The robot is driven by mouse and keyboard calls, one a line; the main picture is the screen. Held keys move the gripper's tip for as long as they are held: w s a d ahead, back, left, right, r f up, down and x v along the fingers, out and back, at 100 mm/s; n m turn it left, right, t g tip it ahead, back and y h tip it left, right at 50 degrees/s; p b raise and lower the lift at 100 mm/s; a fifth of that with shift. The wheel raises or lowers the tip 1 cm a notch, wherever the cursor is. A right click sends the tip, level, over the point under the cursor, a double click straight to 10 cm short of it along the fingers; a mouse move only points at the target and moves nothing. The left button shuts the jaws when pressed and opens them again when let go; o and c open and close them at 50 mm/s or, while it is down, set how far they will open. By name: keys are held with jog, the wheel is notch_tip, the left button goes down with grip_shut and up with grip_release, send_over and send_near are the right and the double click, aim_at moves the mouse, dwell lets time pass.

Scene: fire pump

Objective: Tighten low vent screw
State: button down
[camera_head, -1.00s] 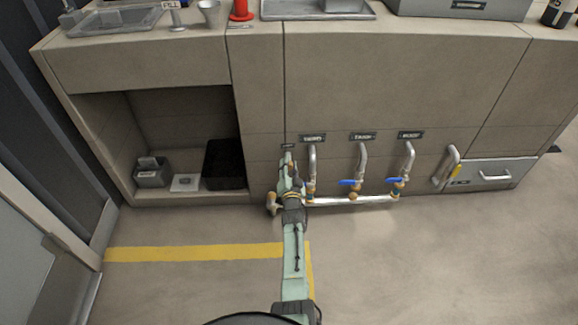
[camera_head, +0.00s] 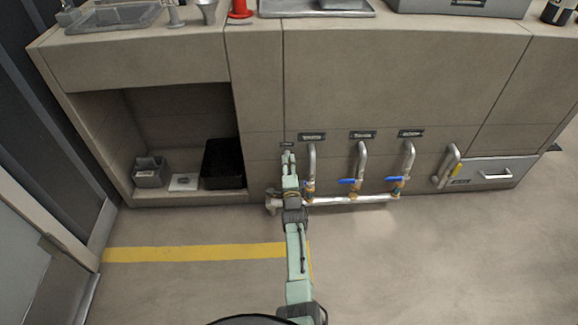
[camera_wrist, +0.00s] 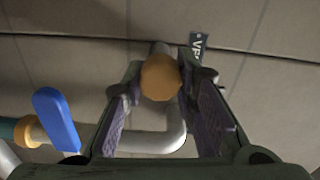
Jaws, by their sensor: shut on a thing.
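In the wrist view, my gripper (camera_wrist: 160,88) has its two dark fingers on either side of a round brass-coloured vent screw knob (camera_wrist: 161,77). The fingers are shut on it near their tips. A grey bent pipe (camera_wrist: 160,143) runs behind and below the knob. A small dark label starting "VE" (camera_wrist: 198,45) is on the panel just to the upper right. In the head view, my arm reaches the lower cabinet front at the left end of the pipework and hides most of the gripper and the screw.
A blue valve handle (camera_wrist: 56,118) lies left of my fingers in the wrist view. In the head view, a low silver pipe (camera_head: 345,200) with valves runs right along the cabinet. An open recess (camera_head: 180,120) with a black bin (camera_head: 223,165) is at left. The floor is clear.

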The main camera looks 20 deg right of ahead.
jog(key=shift+r+m, duration=0.1)
jog(key=shift+m, duration=0.5)
jog(key=c, duration=1.3)
grip_release()
